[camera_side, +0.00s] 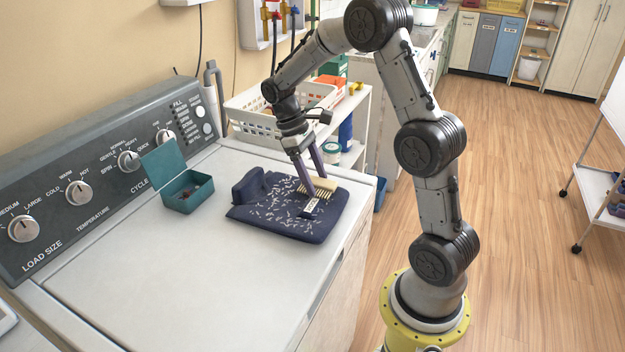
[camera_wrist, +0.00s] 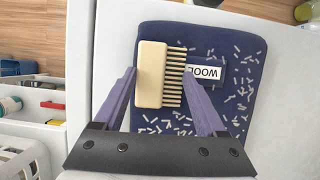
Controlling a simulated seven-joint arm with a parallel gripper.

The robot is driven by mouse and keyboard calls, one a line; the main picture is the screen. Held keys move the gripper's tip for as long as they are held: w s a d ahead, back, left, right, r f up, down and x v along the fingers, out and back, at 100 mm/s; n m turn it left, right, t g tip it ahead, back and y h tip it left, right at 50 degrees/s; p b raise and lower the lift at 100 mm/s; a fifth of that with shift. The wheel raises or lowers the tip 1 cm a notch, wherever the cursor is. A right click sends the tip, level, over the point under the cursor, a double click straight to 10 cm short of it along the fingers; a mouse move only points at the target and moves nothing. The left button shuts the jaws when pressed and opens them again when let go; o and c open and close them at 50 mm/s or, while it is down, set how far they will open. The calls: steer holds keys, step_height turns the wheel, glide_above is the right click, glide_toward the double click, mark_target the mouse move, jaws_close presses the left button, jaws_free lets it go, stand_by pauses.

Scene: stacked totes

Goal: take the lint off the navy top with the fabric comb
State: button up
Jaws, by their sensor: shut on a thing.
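The navy top (camera_side: 285,228) lies folded on the white machine top, with many pale lint bits scattered over it. The cream fabric comb (camera_side: 322,186) is on or just above its right part; I cannot tell whether the teeth touch the cloth. My gripper (camera_side: 316,186) points down and is shut on the comb, one purple finger on each side. In the wrist view the comb (camera_wrist: 151,75) sits between the fingertips (camera_wrist: 161,78), teeth toward the right. A "WOOL" label (camera_wrist: 207,73) lies beside the teeth, partly covered by a finger. Lint shows right of and below the comb.
An open teal box (camera_side: 188,194) with dark contents stands left of the top. A dark blue upright block (camera_side: 249,187) stands at the top's back-left edge. The control panel (camera_side: 100,165) rises behind. A white basket (camera_side: 255,122) is beyond. The front-left machine top is clear.

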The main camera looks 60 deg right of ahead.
mark_target(300, 219)
steer(key=shift+d+f, duration=0.1)
steer(key=shift+d, duration=1)
steer(key=shift+r, duration=0.6)
steer(key=shift+f, duration=0.55)
steer(key=shift+a+r, duration=0.1)
steer(key=shift+a, duration=1.5)
steer(key=shift+s+a+f, duration=0.1)
steer(key=shift+a+f, duration=0.05)
steer(key=shift+a, duration=2.4)
steer(key=shift+s+a+f, duration=0.1)
steer(key=shift+a, duration=2.45)
